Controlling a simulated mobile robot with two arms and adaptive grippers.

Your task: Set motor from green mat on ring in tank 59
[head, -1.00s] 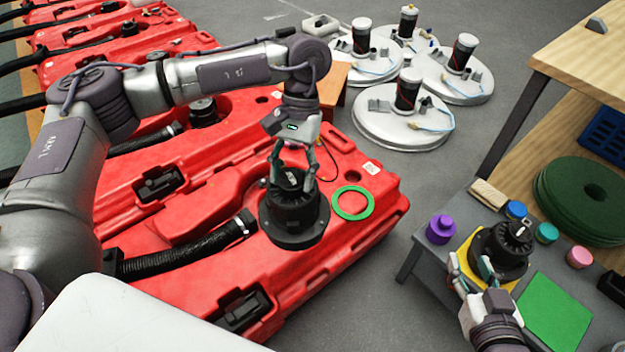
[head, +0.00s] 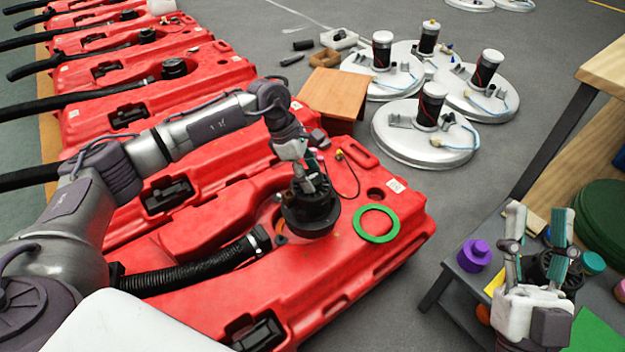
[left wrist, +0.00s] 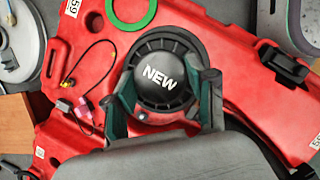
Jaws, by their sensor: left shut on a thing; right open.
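My left gripper (head: 309,183) is shut on a black motor (head: 311,213), whose top reads NEW in the left wrist view (left wrist: 165,78). It holds the motor over red tank 59 (head: 395,235). I cannot tell whether the motor touches the tank. A green ring (head: 376,224) lies flat on the tank to its right. My right gripper (head: 537,215) is open, in front of another dark motor (head: 556,268) at the yellow mat (head: 494,284). The green mat (head: 594,333) shows no motor.
A black corrugated hose (head: 195,270) lies left of the motor. A thin cable with a yellow end (head: 341,156) lies behind it. Purple (head: 474,256) and teal (head: 592,263) pieces stand on the grey table. White round lids with motors (head: 425,140) lie on the floor behind.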

